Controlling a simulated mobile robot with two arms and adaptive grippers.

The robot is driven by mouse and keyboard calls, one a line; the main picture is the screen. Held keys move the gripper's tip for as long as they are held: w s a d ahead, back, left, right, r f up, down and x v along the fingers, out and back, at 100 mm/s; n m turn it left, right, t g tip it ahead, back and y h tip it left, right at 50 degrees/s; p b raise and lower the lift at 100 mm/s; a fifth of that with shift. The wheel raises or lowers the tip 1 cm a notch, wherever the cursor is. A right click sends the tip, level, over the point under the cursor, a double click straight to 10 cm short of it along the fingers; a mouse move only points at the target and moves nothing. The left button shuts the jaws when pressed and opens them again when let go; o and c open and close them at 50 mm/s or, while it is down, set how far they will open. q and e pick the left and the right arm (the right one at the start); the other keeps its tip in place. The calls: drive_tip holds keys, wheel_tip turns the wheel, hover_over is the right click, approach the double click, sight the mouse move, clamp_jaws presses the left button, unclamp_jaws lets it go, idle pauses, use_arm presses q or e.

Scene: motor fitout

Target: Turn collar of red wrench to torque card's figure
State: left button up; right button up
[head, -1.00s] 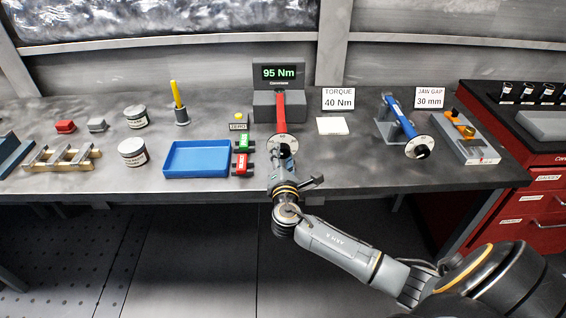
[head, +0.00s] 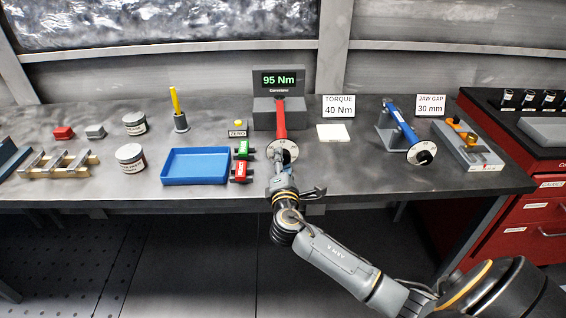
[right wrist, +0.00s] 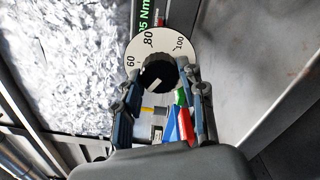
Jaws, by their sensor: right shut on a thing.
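The red wrench (head: 281,120) rests in a grey stand (head: 264,112) whose display (head: 283,79) reads 95 Nm. A round white dial (head: 289,151) is at its near end. The torque card (head: 338,107) reads 40 Nm. My right gripper (head: 277,169) is at the wrench's near end, and in the head view it hides the collar. In the right wrist view the black collar (right wrist: 159,72) with a white mark sits between the fingers of my right gripper (right wrist: 162,76), shut on it. The dial there shows 60, 80 and 100. My left gripper is out of view.
A blue wrench (head: 403,126) stands to the right, with a jaw gap card (head: 430,104) behind it. A green block (head: 242,150), a red block (head: 240,172) and a blue tray (head: 195,167) lie close on the left. A yellow button (head: 238,126) marked ZERO stands near.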

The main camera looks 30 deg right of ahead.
drive_tip(key=o, duration=1.1)
drive_tip(key=shift+o, duration=0.2)
drive_tip(key=v, duration=1.2)
drive_tip(key=shift+f, duration=0.1)
